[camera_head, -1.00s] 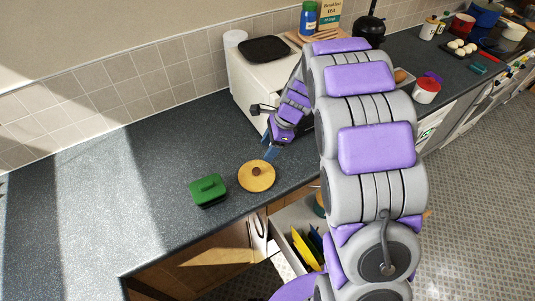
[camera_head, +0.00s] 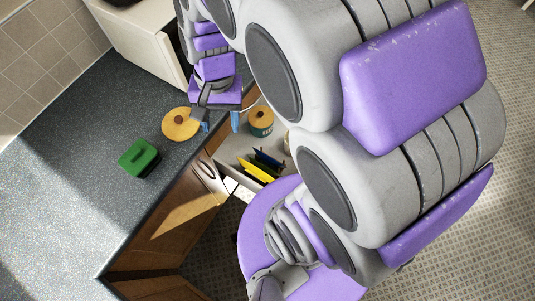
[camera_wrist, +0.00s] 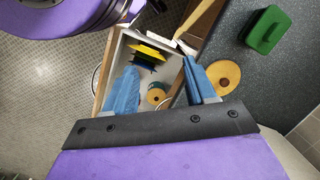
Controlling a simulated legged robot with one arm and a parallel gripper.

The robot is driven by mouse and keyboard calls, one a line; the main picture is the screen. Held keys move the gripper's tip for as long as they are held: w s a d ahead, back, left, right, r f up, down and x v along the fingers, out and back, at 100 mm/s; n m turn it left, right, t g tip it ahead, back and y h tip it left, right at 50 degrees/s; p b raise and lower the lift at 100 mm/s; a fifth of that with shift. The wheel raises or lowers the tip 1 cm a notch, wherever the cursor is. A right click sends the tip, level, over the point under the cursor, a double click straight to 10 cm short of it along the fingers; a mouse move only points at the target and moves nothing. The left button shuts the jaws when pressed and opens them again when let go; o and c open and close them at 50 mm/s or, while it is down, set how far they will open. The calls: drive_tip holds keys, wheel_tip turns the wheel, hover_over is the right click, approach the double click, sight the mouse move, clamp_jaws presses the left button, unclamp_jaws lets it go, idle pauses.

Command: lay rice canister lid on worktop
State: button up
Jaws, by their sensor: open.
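A round tan lid-like disc (camera_head: 181,124) with a brown knob lies flat on the grey worktop (camera_head: 88,150); it also shows in the wrist view (camera_wrist: 224,76). A round canister (camera_head: 261,121) with a tan top, a dark centre and a greenish side stands in the open drawer; the wrist view shows it from above (camera_wrist: 156,97). No label is readable, so I cannot tell which is the rice canister's lid. My gripper (camera_head: 220,121) is open and empty, pointing down near the worktop edge. In the wrist view the canister appears between and below my fingertips (camera_wrist: 160,68).
The open drawer (camera_head: 232,148) also holds yellow, blue and dark flat items (camera_head: 256,168). A green lidded box (camera_head: 139,158) sits on the worktop near its front edge. A white appliance (camera_head: 150,38) stands at the back. The worktop left of the green box is clear.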

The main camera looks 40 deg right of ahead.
drive_tip(key=s+d+n+h, duration=0.2)
drive_tip(key=s+n, duration=0.4)
drive_tip(key=s, duration=0.7)
drive_tip(key=shift+s+d+r+n, duration=0.3)
drive_tip(key=shift+d+r, duration=0.1)
drive_tip(key=shift+d, duration=0.15)
drive_tip(key=shift+f+b, duration=0.3)
